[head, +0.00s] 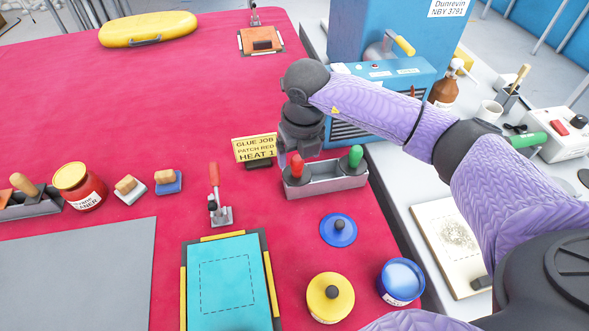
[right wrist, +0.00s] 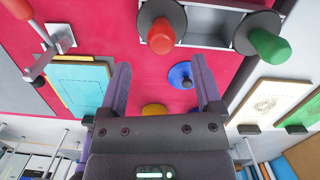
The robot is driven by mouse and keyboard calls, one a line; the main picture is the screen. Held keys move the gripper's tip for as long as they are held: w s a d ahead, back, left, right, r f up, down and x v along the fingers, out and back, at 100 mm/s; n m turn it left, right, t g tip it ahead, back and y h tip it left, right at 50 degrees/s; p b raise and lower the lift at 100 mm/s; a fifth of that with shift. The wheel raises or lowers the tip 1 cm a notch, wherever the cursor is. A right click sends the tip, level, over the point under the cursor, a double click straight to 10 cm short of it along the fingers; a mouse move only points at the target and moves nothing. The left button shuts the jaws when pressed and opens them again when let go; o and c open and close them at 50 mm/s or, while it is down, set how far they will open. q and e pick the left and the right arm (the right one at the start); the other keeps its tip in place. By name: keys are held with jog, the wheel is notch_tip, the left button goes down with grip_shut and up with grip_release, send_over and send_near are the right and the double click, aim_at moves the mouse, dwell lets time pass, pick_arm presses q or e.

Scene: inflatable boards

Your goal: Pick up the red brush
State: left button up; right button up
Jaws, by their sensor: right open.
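The red brush (head: 297,166) stands upright at the left end of a grey metal tray (head: 330,184). A green-handled brush (head: 355,157) stands at the tray's right end. My right gripper (head: 297,150) is over the left end of the tray, close to the red handle, and partly hides it. In the right wrist view the red brush (right wrist: 161,35) shows beyond the two open fingers (right wrist: 162,80), roughly centred between them, with nothing held. The green brush (right wrist: 270,45) is to its right there. My left gripper is in neither view.
A yellow sign (head: 254,148) stands just left of the tray. A red-handled clamp (head: 215,190) stands by the cyan board (head: 228,285). A blue machine (head: 390,90) rises behind my right arm.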

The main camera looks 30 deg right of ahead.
aim_at(298, 159)
jog(key=f, duration=0.1)
jog(key=w+f+b, duration=0.1)
jog(key=f, duration=0.3)
jog(key=shift+w+d+f+b, duration=0.2)
jog(key=shift+w+f+b, duration=0.05)
jog(key=shift+b, duration=0.05)
jog(key=shift+f, duration=0.1)
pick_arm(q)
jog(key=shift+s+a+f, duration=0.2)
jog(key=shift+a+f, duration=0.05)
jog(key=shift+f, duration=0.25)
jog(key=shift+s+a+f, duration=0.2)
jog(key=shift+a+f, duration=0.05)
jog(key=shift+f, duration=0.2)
pick_arm(e)
grip_shut()
